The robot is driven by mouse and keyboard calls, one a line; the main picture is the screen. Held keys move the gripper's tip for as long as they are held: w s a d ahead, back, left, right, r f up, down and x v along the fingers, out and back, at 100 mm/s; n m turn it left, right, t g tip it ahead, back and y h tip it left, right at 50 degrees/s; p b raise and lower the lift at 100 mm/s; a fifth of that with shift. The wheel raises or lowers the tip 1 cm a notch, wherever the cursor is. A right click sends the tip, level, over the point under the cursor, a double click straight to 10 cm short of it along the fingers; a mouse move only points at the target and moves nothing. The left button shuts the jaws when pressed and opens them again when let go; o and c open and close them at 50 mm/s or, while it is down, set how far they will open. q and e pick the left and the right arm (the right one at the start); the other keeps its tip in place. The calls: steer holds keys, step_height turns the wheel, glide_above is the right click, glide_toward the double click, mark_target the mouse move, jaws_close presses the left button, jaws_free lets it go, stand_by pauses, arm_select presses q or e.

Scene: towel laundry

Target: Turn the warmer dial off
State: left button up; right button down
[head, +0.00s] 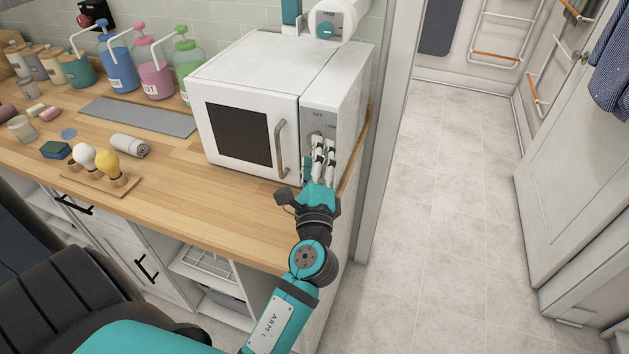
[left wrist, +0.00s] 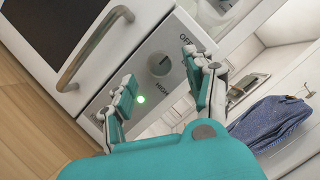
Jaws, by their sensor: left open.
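The towel warmer (head: 245,85) is a white box with a dark window and a bar handle, standing at the right end of the wooden counter. Its grey control panel carries the round dial (left wrist: 159,64), with OFF lettered above it and HIGH below it in the left wrist view. A green light (left wrist: 141,100) glows on the panel below the dial. My left gripper (head: 319,150) is in front of the panel. In the left wrist view its open fingers (left wrist: 160,85) stand on either side of the dial; contact is not visible. My right gripper is not in view.
The warmer's door handle (head: 281,150) is just left of my left gripper. The floor (head: 440,200) to the right is clear.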

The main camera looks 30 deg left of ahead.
arm_select(q)
steer(key=v, duration=0.9)
steer(key=shift+s+d, duration=0.2)
steer(key=shift+s, duration=0.05)
steer(key=w+d+f+g+h, duration=0.1)
steer(key=d+f+g+h, duration=0.15)
steer(key=f, duration=0.95)
steer(key=w+d+f+g+h, duration=0.1)
steer(key=d+f+h, duration=0.25)
steer(key=f, duration=0.75)
steer(key=s+d+f+n+g+h, duration=0.1)
steer(key=s+f+g+h, duration=0.15)
steer(key=f, duration=0.55)
steer(key=s+d+f+n+g+h, duration=0.15)
steer(key=s+f, duration=0.25)
steer(key=f, duration=0.5)
steer(key=s+a+f+n+g, duration=0.2)
steer(key=s+f+n+g, duration=0.3)
steer(key=s+f, duration=0.8)
steer(key=s+a+f+n+g, duration=0.1)
steer(key=s+a+f+n, duration=0.1)
steer(key=s, duration=0.6)
steer(key=s+a+f+n+g+h, duration=0.1)
steer(key=s+a+f+n+g, duration=0.1)
steer(key=s+f+n, duration=0.3)
steer(key=s+a+f, duration=0.1)
steer(key=s+f, duration=0.1)
steer(key=s, duration=0.1)
steer(key=shift+g, duration=0.25)
